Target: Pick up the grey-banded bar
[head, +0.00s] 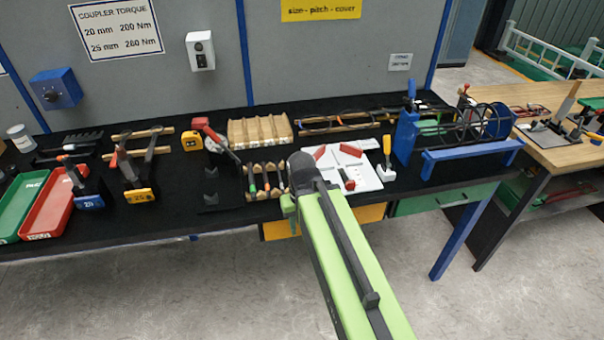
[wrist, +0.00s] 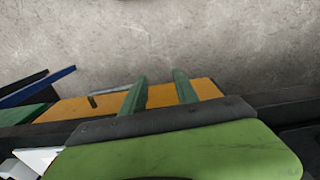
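Several short dark bars lie side by side in a wooden rack (head: 262,194) on the black bench in the head view. Small coloured bands show on some of them, but I cannot tell which bar (head: 268,180) has the grey band. My gripper (head: 290,212) is just right of the rack, near the bench's front edge, and my arm hides part of that area. In the wrist view my gripper (wrist: 160,77) has its two green fingers apart with nothing between them. Beyond them are an orange drawer front and the floor. No bar shows in the wrist view.
A white tray (head: 368,182) with red pieces lies right of my gripper. A notched wooden block (head: 258,131) stands behind the rack. A black stand (head: 215,190) is at its left. A blue-framed cage jig (head: 460,150) stands further right. Floor in front is clear.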

